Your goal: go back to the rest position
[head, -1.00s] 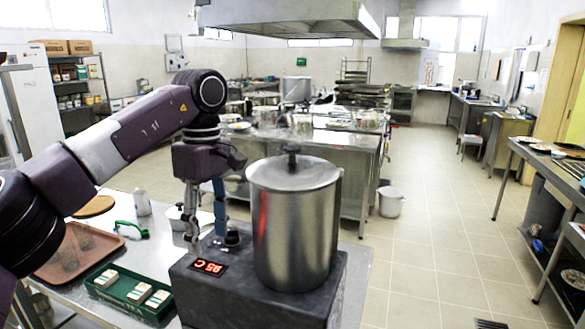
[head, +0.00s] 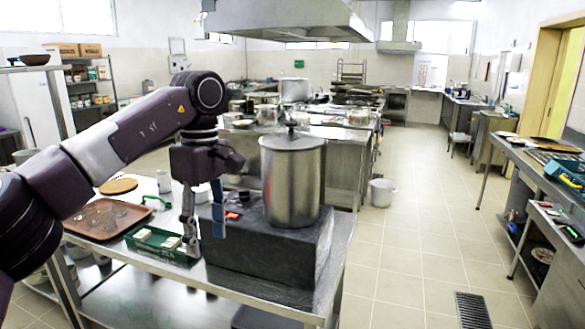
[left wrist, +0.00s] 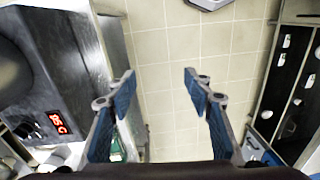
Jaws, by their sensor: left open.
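My left gripper (head: 203,230) points down in the head view, in front of the dark heating block (head: 280,253). In the left wrist view its two blue-padded fingers (left wrist: 160,88) are spread apart with only floor between them. The tall steel stockpot (head: 291,182) stands upright on the block with its lid (head: 291,141) on. The gripper is apart from the pot. The block's red display (left wrist: 57,123) reads about 95 C in the left wrist view. My right gripper is not in view.
The steel table (head: 150,278) also bears a brown tray (head: 75,226) with glasses and a green tea box (head: 150,250). A white bucket (head: 382,192) stands on the floor beyond. A counter (head: 510,154) runs along the right.

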